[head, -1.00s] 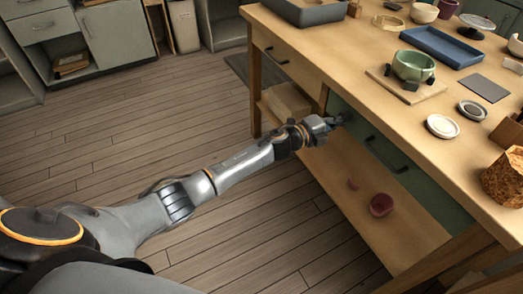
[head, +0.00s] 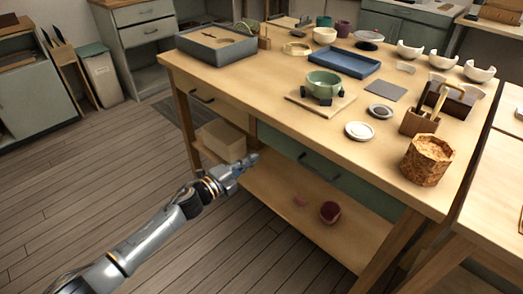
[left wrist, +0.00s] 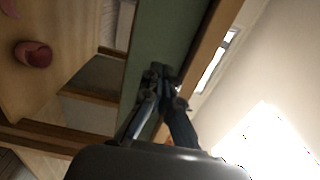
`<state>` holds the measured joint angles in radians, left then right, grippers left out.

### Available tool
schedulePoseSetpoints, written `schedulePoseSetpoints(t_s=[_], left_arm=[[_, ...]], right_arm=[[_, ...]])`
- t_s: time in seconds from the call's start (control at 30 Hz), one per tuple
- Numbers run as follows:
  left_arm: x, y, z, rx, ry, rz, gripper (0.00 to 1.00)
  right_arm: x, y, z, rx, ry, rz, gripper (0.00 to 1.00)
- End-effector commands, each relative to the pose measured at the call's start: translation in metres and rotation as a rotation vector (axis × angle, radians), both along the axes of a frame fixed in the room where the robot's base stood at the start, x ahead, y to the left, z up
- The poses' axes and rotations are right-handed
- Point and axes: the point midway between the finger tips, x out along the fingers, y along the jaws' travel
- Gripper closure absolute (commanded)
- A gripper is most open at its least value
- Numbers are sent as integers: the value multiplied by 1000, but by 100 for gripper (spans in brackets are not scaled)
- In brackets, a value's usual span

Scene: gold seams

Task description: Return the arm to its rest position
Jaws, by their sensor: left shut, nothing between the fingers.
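My left gripper (head: 246,164) is shut and empty. In the head view it reaches in from the lower left and ends in front of the workbench, below the tabletop and near the left part of the green drawer (head: 330,176). The drawer looks shut. In the left wrist view the gripper's fingers (left wrist: 164,76) are together, with the green drawer front (left wrist: 165,35) behind them. I cannot tell from these views whether the fingertips touch the bench. My right gripper is not in view.
The workbench top (head: 250,90) holds a green bowl (head: 323,84), a blue tray (head: 343,62), a grey box (head: 214,45) and a cork-like pot (head: 426,160). A dark red bowl (head: 330,212) sits on the lower shelf. The floor (head: 80,200) at left is clear.

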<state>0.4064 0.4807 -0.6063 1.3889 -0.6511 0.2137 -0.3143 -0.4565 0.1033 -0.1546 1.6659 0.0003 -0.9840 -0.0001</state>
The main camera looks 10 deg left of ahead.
Motion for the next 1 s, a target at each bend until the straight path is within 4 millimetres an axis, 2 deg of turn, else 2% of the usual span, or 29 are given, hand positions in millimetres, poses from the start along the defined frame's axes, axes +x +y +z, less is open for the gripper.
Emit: schedulePoseSetpoints(t_s=[0.1,0.2,0.43,0.53,0.57,0.67,0.77,0.8,0.87,0.9,0.97,1.0], left_arm=[[-17,12,0,0,2,0,100],[-25,18,0,1,1,0,100],[-30,22,-1,-4,4,2,100],[-33,25,-15,-54,59,55,100],[-35,28,-24,-87,94,90,100],[-51,45,-73,-235,280,266,100],[-83,67,-134,-391,505,477,100],[-100,74,-158,-444,593,558,100],[-128,83,-193,-515,720,674,100],[-150,88,-215,-556,802,748,100],[-183,92,-245,-609,919,853,100],[-206,94,-262,-640,994,919,100]], right_arm=[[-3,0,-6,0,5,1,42],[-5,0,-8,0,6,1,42],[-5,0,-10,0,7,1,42],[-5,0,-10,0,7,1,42],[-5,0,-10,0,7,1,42],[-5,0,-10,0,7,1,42],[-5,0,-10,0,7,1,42],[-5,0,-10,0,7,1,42],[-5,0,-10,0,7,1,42],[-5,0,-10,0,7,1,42],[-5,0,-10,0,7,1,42],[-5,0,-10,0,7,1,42]])
